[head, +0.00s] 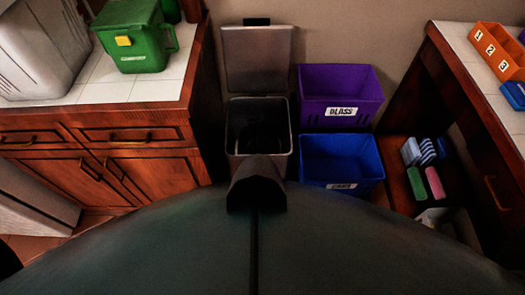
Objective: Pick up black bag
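A grey square bin (237,155) stands against the wall with its lid (257,60) raised. Inside it is a dark, black mass (258,125) that may be the black bag, but its shape is too dark to make out. The lower front of the bin is hidden behind my own body. Neither of my grippers is in view.
A purple crate (325,107) and a blue crate (322,177) stand right of the bin. A wooden cabinet (95,150) with a green container (133,50) is on the left. A wooden desk (470,90) with a shelf of small coloured items is on the right.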

